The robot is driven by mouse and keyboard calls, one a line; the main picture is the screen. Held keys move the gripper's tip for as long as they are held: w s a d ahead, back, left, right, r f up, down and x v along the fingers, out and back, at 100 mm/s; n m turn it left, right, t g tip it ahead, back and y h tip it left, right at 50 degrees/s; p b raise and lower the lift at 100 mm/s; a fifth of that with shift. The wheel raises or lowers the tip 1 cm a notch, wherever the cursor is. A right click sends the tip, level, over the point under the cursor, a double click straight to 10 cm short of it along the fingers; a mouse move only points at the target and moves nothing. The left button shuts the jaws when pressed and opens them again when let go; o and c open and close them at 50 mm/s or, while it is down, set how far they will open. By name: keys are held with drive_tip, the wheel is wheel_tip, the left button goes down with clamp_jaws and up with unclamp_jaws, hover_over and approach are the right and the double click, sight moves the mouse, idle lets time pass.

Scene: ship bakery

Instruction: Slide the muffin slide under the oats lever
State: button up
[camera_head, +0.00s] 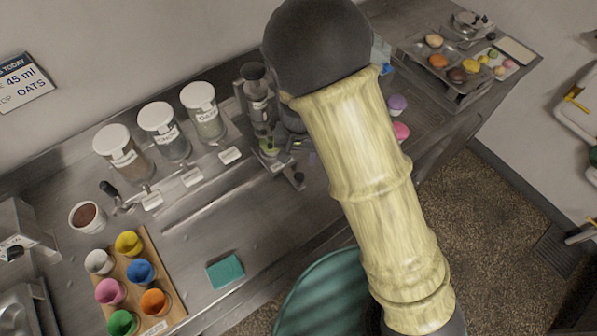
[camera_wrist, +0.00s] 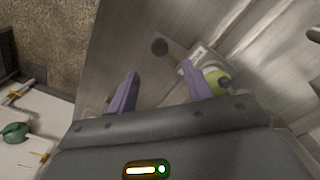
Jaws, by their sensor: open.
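My gripper (camera_wrist: 160,86) is open in the wrist view, its two purple fingers spread apart with nothing between the tips. A round black knob (camera_wrist: 159,46) lies just beyond the gap between them; a small black knob also shows in the head view (camera_head: 298,179), at the right end of the rail. A yellow-green cup-like thing (camera_wrist: 217,82) is by the right finger, partly hidden; it may be the muffin on its slide. Three jars stand at the back, the rightmost (camera_head: 206,115) behind a white lever (camera_head: 230,155). I cannot clearly read which says oats.
Two more white levers (camera_head: 191,177) (camera_head: 152,202) are to the left, with a long rail (camera_head: 205,203) in front. A board of coloured cups (camera_head: 168,297), a brown-filled bowl (camera_head: 87,216) and a teal sponge (camera_head: 226,271) occupy the left counter. A metal tray (camera_head: 466,94) is at upper right.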

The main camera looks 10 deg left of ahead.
sight(299, 176)
wheel_tip(299, 176, down, 10)
drive_tip(key=shift+r+p, duration=0.15)
drive_tip(key=shift+p, duration=0.5)
clamp_jaws()
